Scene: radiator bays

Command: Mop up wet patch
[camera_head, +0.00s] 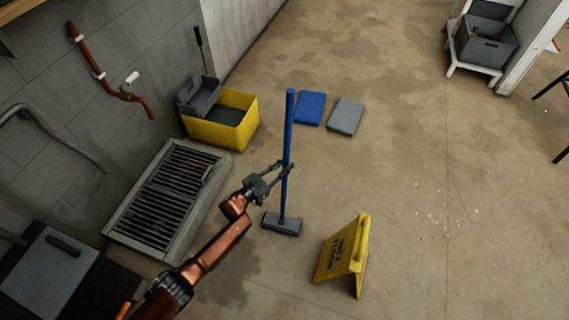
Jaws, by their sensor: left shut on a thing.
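A mop with an upright blue handle (289,130) and a flat grey head (282,224) stands near the middle of the view. My left gripper (277,172) is shut on the handle at about mid-height. The mop head appears to be on or just above the floor; I cannot tell which. A dark wet patch (228,285) spreads on the concrete below the head, partly hidden by my left arm. A yellow wet-floor sign (343,256) stands to the right of the patch. My right gripper is not in view.
A yellow mop bucket (238,124) with a grey wringer (199,95) stands against the wall. A floor grate (160,205) lies left of my arm. A blue folded cloth (309,108) and a grey one (346,116) lie behind the mop. The floor at right is open.

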